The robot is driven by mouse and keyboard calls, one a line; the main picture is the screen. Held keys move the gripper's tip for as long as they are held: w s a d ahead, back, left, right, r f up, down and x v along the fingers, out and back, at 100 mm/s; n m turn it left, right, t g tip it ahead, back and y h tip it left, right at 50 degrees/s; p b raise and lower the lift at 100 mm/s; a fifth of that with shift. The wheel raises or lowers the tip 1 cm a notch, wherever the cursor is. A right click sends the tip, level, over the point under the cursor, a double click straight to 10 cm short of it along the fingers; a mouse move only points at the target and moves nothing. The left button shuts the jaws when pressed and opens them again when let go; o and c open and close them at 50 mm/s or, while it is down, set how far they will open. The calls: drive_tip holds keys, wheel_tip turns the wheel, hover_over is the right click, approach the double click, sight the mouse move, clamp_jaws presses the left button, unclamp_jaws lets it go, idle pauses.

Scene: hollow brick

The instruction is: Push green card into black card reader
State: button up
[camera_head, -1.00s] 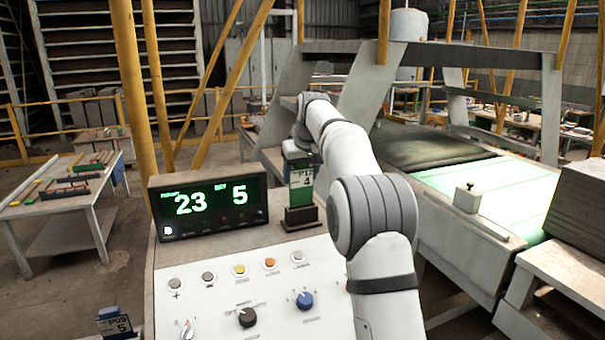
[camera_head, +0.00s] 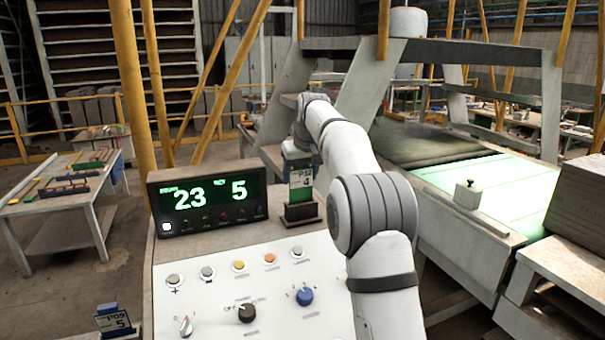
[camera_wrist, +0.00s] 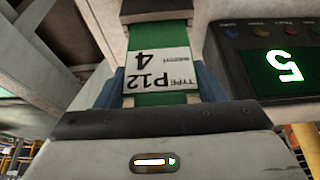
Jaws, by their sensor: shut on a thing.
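The green card (camera_head: 301,193) with a white "P12 4" label stands upright at the black card reader (camera_head: 301,213), on the console's back right. Its lower end meets the reader's top; I cannot tell how deep it sits in the slot. My gripper (camera_head: 297,160) holds the card's upper part from above. In the wrist view the card (camera_wrist: 157,38) runs between the blue fingertips (camera_wrist: 158,88), and its far end meets the dark reader (camera_wrist: 157,9). The gripper is shut on the card. The fingers are mostly hidden in the head view.
A black display (camera_head: 208,199) reading 23 and 5 stands left of the reader. Buttons and knobs cover the white panel (camera_head: 240,285) in front. Another card, labelled P09 (camera_head: 114,319), is at the lower left. A green-lit conveyor (camera_head: 480,190) is at right.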

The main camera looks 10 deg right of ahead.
sight(301, 182)
drive_tip(key=shift+f+b, duration=1.35)
drive_tip(key=shift+f, duration=0.65)
drive_tip(key=o, duration=1.1)
drive_tip(key=v, duration=0.7)
drive_tip(key=shift+s+r, duration=0.1)
drive_tip(key=shift+r, duration=0.3)
drive_tip(key=shift+s, duration=0.15)
